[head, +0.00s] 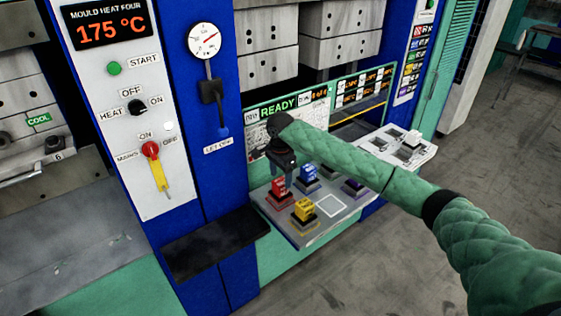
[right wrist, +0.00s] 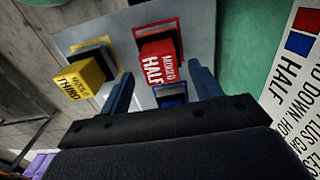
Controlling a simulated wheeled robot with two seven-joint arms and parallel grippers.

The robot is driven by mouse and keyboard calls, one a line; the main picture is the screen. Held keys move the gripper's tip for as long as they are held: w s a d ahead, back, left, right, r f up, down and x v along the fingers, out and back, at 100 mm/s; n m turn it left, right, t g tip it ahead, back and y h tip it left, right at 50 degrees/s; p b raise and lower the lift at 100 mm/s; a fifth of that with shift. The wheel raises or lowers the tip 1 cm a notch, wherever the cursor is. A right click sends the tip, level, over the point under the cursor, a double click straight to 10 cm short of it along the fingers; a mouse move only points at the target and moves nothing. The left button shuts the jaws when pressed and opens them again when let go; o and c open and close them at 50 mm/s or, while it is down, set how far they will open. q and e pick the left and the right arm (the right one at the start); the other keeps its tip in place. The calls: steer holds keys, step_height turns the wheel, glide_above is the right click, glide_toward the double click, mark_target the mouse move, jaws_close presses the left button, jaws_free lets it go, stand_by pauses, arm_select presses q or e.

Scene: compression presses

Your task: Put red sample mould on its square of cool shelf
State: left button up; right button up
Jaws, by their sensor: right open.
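The red mould (head: 278,186), marked HALF MOULD, stands upright on a dark base within a red-outlined square on the grey shelf (head: 318,232). It also shows in the right wrist view (right wrist: 157,68). My right gripper (head: 282,164) is just above it, pointing down. In the right wrist view its open fingers (right wrist: 162,74) lie on either side of the red mould, with gaps showing. My left gripper is not in view.
A yellow mould (head: 304,209), a blue mould (head: 308,171) and a purple mould (head: 354,187) stand close by on the shelf. A black ledge (head: 215,243) juts out at left. A display (head: 278,106) reads READY.

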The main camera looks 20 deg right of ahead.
arm_select(q)
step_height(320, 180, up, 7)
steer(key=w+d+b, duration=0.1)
steer(key=b, duration=0.1)
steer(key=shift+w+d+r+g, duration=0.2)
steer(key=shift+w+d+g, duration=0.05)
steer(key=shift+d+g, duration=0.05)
arm_select(e)
step_height(320, 180, up, 9)
steer(key=shift+f, duration=0.1)
